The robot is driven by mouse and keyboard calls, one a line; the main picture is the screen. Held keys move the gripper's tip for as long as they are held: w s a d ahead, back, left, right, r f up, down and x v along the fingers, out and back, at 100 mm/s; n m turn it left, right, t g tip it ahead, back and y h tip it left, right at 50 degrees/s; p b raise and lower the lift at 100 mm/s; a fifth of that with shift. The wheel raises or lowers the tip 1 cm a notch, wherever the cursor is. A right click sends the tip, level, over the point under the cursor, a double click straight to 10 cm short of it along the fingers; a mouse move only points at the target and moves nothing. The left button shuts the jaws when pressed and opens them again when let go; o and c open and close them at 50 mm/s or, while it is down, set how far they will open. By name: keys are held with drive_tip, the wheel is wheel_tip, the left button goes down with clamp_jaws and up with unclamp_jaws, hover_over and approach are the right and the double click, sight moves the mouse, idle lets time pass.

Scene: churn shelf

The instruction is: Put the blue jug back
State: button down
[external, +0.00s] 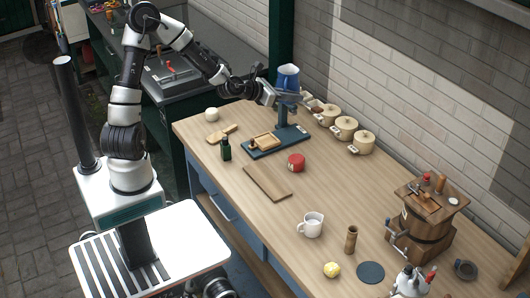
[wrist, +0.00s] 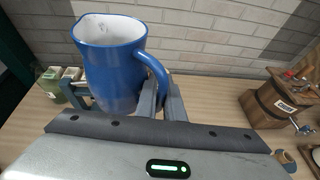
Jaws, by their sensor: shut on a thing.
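The blue jug (external: 288,78) is held up in my gripper (external: 272,95), above the far end of the table, near the brick wall. In the wrist view the jug (wrist: 108,68) is upright or nearly so, with its pale inside showing at the rim. Its handle is on the right, and the fingers of my gripper (wrist: 160,102) are shut on the handle. In the external view the jug appears over a dark blue stand (external: 278,141) with a post; I cannot tell whether they touch.
Lidded cream pots (external: 345,128) line the wall side. A wooden churn (external: 422,225) is at the right. Bare tabletop lies around the board.

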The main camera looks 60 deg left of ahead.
drive_tip(key=w+d+f+m+g+h+b, duration=0.1)
drive_tip(key=w+d+f+m+h+b, duration=0.1)
drive_tip(key=d+f+m+h+b, duration=0.25)
drive_tip(key=w+d+f+m+g+h+b, duration=0.1)
drive_tip(key=w+d+f+h+b, duration=0.15)
drive_tip(key=d+f, duration=0.35)
drive_tip(key=d+f+m+g+h+b, duration=0.3)
drive_tip(key=d+f+m+g+b, duration=0.1)
drive_tip(key=d+b, duration=0.25)
drive_tip(key=d+f+m+g+h+b, duration=0.2)
drive_tip(key=d+f+m+g+b, duration=0.25)
drive_tip(key=d, duration=0.35)
wheel_tip(320, 180, down, 9)
drive_tip(key=shift+f+b, duration=0.1)
drive_tip(key=shift+b, duration=1.05)
drive_tip(key=shift+f, duration=0.1)
drive_tip(key=c, duration=1.9)
unclamp_jaws()
drive_tip(key=shift+a, duration=0.1)
drive_tip(key=shift+o, duration=0.2)
